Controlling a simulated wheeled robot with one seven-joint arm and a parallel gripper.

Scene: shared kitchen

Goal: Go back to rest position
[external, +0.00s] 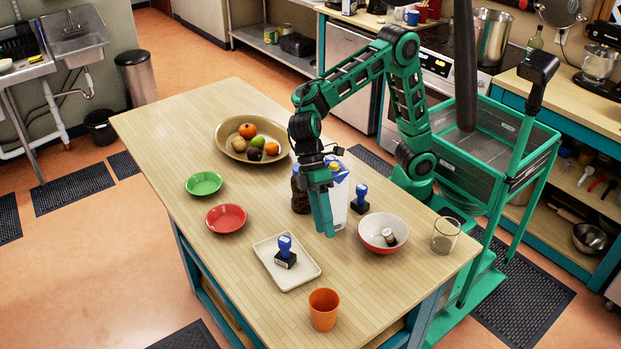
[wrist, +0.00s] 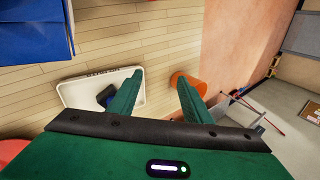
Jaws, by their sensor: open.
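My green gripper (external: 321,216) points down above the middle of the wooden table (external: 160,122). In the wrist view, my gripper (wrist: 158,92) shows its two fingers spread apart with nothing between them. In the external view the gripper partly hides a blue and white carton (external: 339,190) and a dark brown jar (external: 299,194) behind it. A white tray (external: 306,272) holding a blue-handled stamp (external: 286,252) lies in front of the gripper. In the wrist view, one finger overlaps part of the tray (wrist: 72,95).
A second stamp (external: 359,199), a red-white bowl (external: 374,224) with a small jar inside, and a glass (external: 446,236) stand right. An orange cup (external: 324,309) is near the front corner. Red (external: 226,218) and green (external: 204,183) bowls and a fruit bowl (external: 226,150) are left.

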